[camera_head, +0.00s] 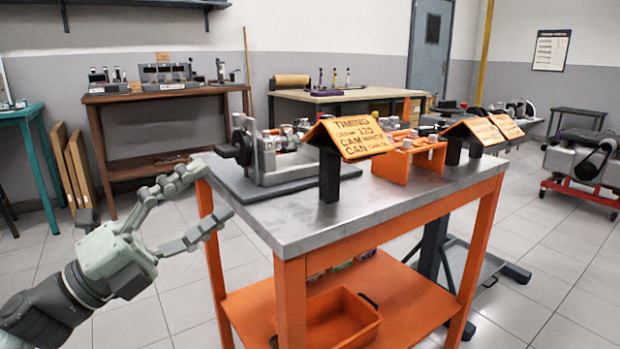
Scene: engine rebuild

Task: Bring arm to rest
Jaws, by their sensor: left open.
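My left gripper (207,204) comes in from the left on my dark and pale-green arm. Its fingers are spread open and nothing is between them. It is in front of the near left corner of the orange workbench (330,218), close to the edge of the metal top in the picture. Whether it touches the bench cannot be told. My right gripper is not in view.
On the bench stand an engine part on a dark plate (268,150), an orange "TIMING" sign (352,137) and an orange rack (408,160). An orange bin (335,318) sits on the lower shelf. A brown table (165,93) stands behind.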

